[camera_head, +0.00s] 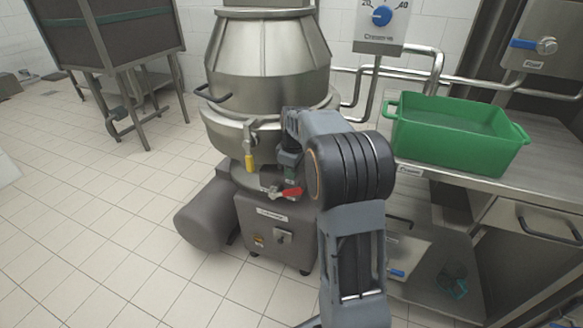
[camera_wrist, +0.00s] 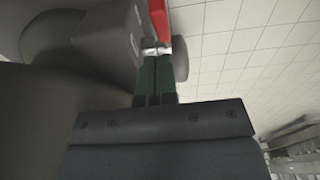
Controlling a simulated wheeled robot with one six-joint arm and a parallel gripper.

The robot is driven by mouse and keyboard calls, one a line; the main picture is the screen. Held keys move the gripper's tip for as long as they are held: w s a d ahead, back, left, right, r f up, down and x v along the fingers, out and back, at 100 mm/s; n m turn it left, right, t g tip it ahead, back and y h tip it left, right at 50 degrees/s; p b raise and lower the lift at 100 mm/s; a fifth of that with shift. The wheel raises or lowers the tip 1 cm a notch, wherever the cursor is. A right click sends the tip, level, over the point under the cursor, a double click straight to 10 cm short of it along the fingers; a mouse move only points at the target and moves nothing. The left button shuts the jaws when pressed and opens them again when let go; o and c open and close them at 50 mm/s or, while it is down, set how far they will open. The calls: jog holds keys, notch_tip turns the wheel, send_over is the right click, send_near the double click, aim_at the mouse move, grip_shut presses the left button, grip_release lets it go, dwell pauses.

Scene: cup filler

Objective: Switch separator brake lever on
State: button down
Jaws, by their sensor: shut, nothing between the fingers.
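The separator (camera_head: 262,85) is a large steel machine in the middle of the head view. A yellow-handled lever (camera_head: 250,163) hangs down on its front. A red-handled lever (camera_head: 290,193) sits lower, pointing right; which one is the brake lever is not labelled. My gripper (camera_head: 290,178) is just above the red lever in the head view, partly hidden by my arm. In the wrist view my green fingers (camera_wrist: 157,57) are together and empty. Their tips are at the metal part beside the red handle (camera_wrist: 159,18); I cannot tell whether they touch it.
A counter (camera_head: 548,178) with a green crate (camera_head: 455,150) is on the right. A dark bin (camera_head: 108,35) on legs is at the back left. The tiled floor on the left is clear.

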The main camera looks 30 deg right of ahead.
aim_at(302, 190)
jog(key=shift+w+f+b, duration=0.1)
jog(key=shift+f+b, duration=0.5)
jog(key=shift+f, duration=1.35)
jog(key=shift+s+d+f+t+y+b, duration=0.35)
jog(key=shift+s+f+t+y, duration=0.15)
jog(key=shift+f+t, duration=0.1)
jog(key=f, duration=0.1)
jog(key=s+d+f, duration=0.1)
jog(key=f, duration=0.1)
jog(key=shift+s+d+f, duration=0.15)
jog(key=shift+s+d, duration=0.2)
jog(key=shift+s, duration=0.05)
jog(key=shift+s+d+f+b, duration=0.15)
jog(key=shift+f+b, duration=0.25)
jog(key=shift+f, duration=1.1)
jog(key=shift+s+d+f+b, duration=0.1)
jog(key=shift+f+b, duration=0.3)
jog(key=shift+f, duration=1.05)
jog(key=p+v, duration=0.5)
jog(key=v, duration=0.8)
jog(key=shift+r, duration=0.4)
